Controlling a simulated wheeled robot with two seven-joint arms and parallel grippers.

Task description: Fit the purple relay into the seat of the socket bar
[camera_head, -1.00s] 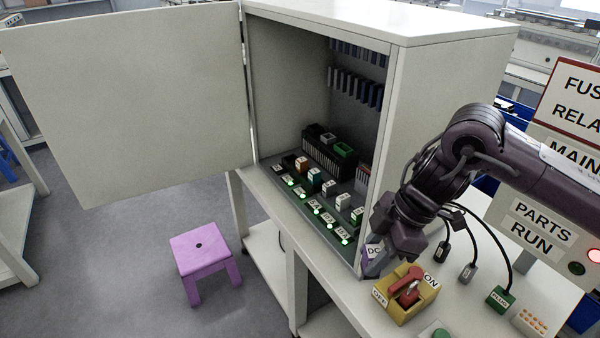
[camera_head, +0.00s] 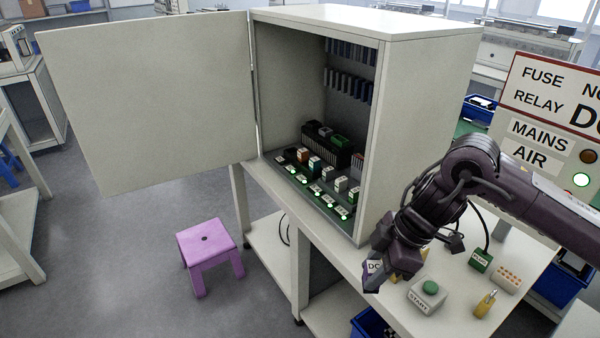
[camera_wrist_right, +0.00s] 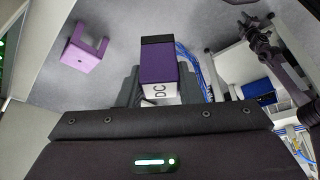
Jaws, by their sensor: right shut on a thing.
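The purple relay (camera_head: 371,284) has a white face marked DC. My right gripper (camera_head: 388,272) is shut on it and holds it out past the bench's front edge, right of the cabinet opening. In the wrist view the relay (camera_wrist_right: 157,66) sits between the two grey fingers (camera_wrist_right: 157,90), its dark end pointing away. Inside the open cabinet a black ribbed bar (camera_head: 324,149) carries a green block; it may be the socket bar. Its seat is too small to make out. The relay is well apart from it. My left gripper is not in view.
The cabinet's right wall (camera_head: 425,120) stands between my arm and the interior. Its door (camera_head: 150,100) is swung open left. Small labelled modules with green lights (camera_head: 316,188) line the cabinet floor. A START button box (camera_head: 427,293) is on the bench. A purple stool (camera_head: 207,240) stands on the floor.

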